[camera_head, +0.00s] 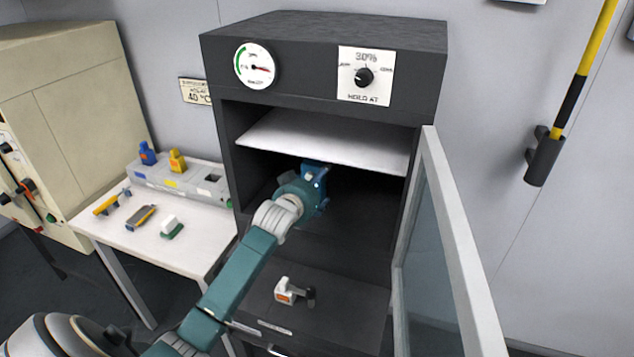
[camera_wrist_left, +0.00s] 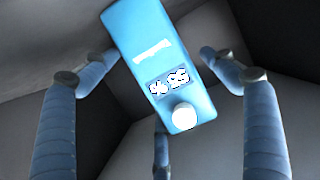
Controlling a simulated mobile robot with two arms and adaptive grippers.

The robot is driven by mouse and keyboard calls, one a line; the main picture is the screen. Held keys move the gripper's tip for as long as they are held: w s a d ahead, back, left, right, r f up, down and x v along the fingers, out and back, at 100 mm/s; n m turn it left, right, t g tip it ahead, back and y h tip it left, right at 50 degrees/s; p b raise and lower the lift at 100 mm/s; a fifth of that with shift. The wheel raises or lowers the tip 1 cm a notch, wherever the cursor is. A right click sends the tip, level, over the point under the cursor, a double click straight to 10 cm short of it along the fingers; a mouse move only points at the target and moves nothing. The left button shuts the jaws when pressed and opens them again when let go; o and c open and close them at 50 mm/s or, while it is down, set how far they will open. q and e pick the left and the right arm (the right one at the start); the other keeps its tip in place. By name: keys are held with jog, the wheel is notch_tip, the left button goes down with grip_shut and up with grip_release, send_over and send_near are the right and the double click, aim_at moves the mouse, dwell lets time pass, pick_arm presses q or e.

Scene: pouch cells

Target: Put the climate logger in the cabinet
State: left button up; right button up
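The climate logger (camera_wrist_left: 158,62) is a light blue box with a white label, a small display and a white round part. It lies between my left gripper's fingers in the left wrist view. In the head view, a blue piece (camera_head: 315,172) that looks like it shows at the far end of my left gripper (camera_head: 312,196). That gripper is inside the dark cabinet (camera_head: 325,85), below its white shelf (camera_head: 322,142). A gap shows between the right finger and the logger; contact elsewhere is unclear. The cabinet's glass door (camera_head: 447,245) stands open to the right. My right gripper is out of view.
A white table (camera_head: 190,255) left of the cabinet holds a grey rack (camera_head: 178,182) with blue and yellow bottles, and several small items. A white-and-orange item (camera_head: 290,290) sits low in front of the cabinet opening. A yellow-black pole (camera_head: 580,80) hangs at right.

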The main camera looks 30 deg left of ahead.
pick_arm(q)
jog(key=shift+s, duration=0.1)
jog(key=b+v, duration=0.2)
jog(key=v, duration=1)
